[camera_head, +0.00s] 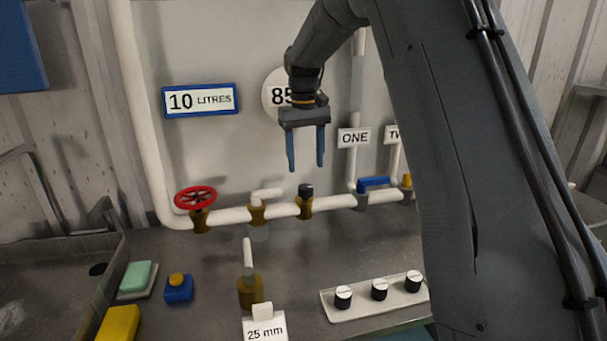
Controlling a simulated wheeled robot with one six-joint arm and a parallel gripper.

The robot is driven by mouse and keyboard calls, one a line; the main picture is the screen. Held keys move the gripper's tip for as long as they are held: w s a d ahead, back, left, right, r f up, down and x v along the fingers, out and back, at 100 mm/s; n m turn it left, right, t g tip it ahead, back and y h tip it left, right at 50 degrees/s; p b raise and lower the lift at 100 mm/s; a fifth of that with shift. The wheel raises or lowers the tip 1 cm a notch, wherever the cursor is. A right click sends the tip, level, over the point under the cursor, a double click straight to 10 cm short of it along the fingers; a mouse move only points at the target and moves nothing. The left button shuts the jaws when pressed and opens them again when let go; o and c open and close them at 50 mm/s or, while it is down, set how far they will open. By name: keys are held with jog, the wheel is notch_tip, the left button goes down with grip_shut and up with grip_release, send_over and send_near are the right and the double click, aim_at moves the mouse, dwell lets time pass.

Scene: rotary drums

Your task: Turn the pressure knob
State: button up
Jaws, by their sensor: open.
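Three black knobs with white tops stand in a row on a pale plate (360,309) at the lower right: a left knob (343,297), a middle knob (379,289) and a right knob (413,281). The markings on their tops are too small to read, so I cannot tell which is the pressure knob. A small dark cap (306,190) also sits on a brass valve on the white pipe. My gripper (306,168) points down with its two blue fingers apart and empty. In the picture it is just above the dark cap and well above the knob row.
A white pipe (334,203) runs along the back with a red handwheel (196,197) and a blue lever (374,182). A brass fitting (250,290) with a "25 mm" card (265,330) stands in front. A sink (60,280) is at left. My arm covers the right side.

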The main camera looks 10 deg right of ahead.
aim_at(306, 187)
jog(key=shift+w, duration=0.15)
jog(key=shift+f+p, duration=1.35)
jog(key=shift+f, duration=2.4)
jog(key=shift+c, duration=0.3)
